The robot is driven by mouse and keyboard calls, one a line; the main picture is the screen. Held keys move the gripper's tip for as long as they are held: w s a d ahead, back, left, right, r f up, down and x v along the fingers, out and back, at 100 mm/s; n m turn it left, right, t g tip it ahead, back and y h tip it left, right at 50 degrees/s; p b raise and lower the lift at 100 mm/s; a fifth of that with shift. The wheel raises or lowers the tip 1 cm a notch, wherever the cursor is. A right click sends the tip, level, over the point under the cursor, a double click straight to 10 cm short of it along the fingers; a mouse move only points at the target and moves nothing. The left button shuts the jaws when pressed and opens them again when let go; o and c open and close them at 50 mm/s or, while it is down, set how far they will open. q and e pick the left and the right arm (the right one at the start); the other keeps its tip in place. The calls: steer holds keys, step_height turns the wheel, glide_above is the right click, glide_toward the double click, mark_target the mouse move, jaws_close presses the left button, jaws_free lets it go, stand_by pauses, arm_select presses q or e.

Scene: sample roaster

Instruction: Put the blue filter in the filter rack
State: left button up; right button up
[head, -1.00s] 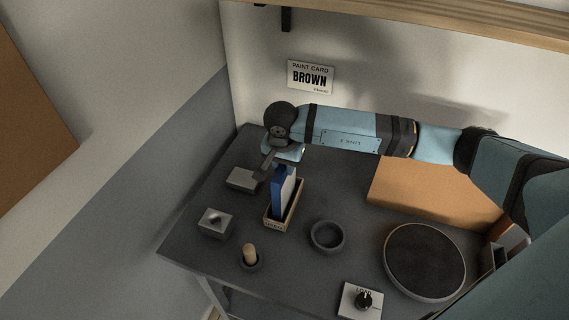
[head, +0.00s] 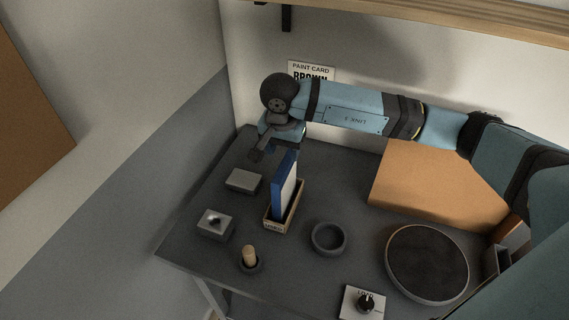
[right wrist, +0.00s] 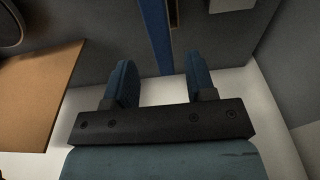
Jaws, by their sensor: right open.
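The blue filter (head: 280,184) stands upright in the small wooden filter rack (head: 281,226), with a pale panel beside it. Its lower part is hidden by the rack walls. My right gripper (head: 266,151) is above and behind the filter, apart from it. In the right wrist view the two fingers (right wrist: 159,78) are spread and empty. The blue filter's edge (right wrist: 155,30) shows beyond the gap between them, with a bit of the rack next to it. My left gripper is not in view.
A grey block (head: 243,181) and a box with a hollow top (head: 215,223) lie left of the rack. A cup with a wooden peg (head: 250,257), a dark ring (head: 328,250), a round plate (head: 426,290) and a knob panel (head: 362,303) are nearby. An orange board (head: 425,185) lies right.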

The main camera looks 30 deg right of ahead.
steer(key=r, duration=0.5)
steer(key=shift+s+a+r+b, duration=0.25)
steer(key=shift+b, duration=0.1)
